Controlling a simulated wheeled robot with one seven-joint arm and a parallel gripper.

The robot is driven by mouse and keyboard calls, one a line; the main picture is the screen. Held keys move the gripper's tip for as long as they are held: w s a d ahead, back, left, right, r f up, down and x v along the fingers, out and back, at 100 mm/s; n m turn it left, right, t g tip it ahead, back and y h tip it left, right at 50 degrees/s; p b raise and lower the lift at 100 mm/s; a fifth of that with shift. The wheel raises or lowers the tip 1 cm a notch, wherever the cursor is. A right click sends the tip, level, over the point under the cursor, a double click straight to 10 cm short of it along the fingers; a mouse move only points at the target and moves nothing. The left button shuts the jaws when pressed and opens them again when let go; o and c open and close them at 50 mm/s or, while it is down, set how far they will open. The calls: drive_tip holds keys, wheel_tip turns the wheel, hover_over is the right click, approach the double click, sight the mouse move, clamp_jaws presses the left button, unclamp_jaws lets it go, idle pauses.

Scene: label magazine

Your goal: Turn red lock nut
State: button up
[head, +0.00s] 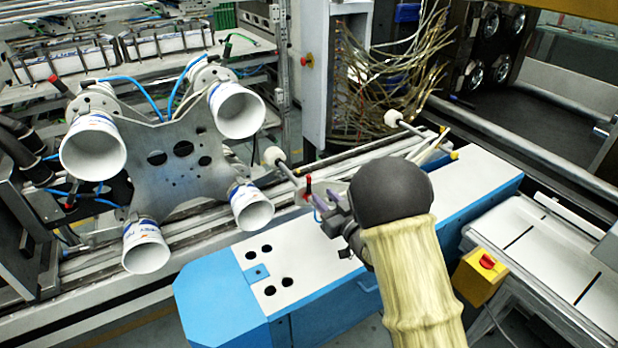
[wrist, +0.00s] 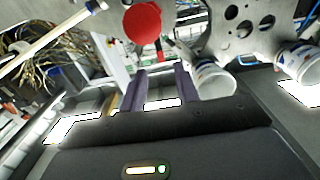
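The red lock nut (wrist: 142,22) shows as a round red head near the top of the wrist view. In the head view it is a small red upright piece (head: 308,186) by the grey metal plate, just left of my fingertips. My gripper (head: 326,207) reaches in from the right above the blue and white machine. In the wrist view its two dark purple fingers (wrist: 159,88) stand apart with a gap between them. Nothing is held in the gap. The nut is beyond the fingertips and apart from them. My forearm hides part of the machine.
A metal plate (head: 170,165) with several white cups stands to the left. A rod with a white knob (head: 274,156) lies close behind my gripper. The blue and white machine (head: 225,300) is below. A yellow box with a red button (head: 482,275) is at the right.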

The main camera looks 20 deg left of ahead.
sight(310, 182)
drive_tip(key=p+x, duration=0.2)
drive_tip(key=x, duration=0.7)
clamp_jaws()
